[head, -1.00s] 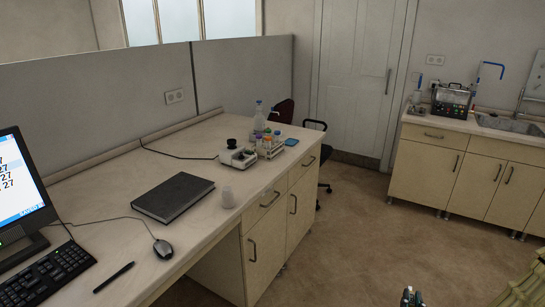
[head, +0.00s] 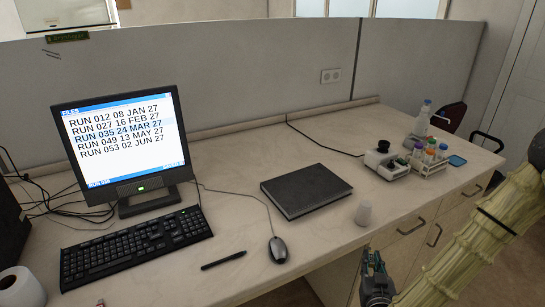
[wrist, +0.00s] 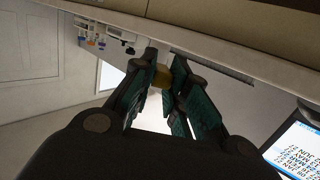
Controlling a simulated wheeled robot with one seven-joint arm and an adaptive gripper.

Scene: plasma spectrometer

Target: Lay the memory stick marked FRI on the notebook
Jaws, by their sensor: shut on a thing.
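The notebook (head: 306,190) is dark and closed, lying flat on the bench between the mouse and the lab instruments; its top is bare. My gripper (head: 375,268) is low at the front edge of the bench in the head view, to the right of and nearer than the notebook. In the wrist view my gripper (wrist: 161,84) is shut on a small yellow-brown thing (wrist: 161,76) between its fingertips. I cannot read any mark on it, so I cannot tell whether it is the FRI memory stick. The fingers hide part of it.
A mouse (head: 277,250), pen (head: 223,260), keyboard (head: 135,246) and monitor (head: 122,150) are left. A rack of tubes (head: 430,160) stands right. A small red-tipped thing (head: 100,302) lies at the bottom edge.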

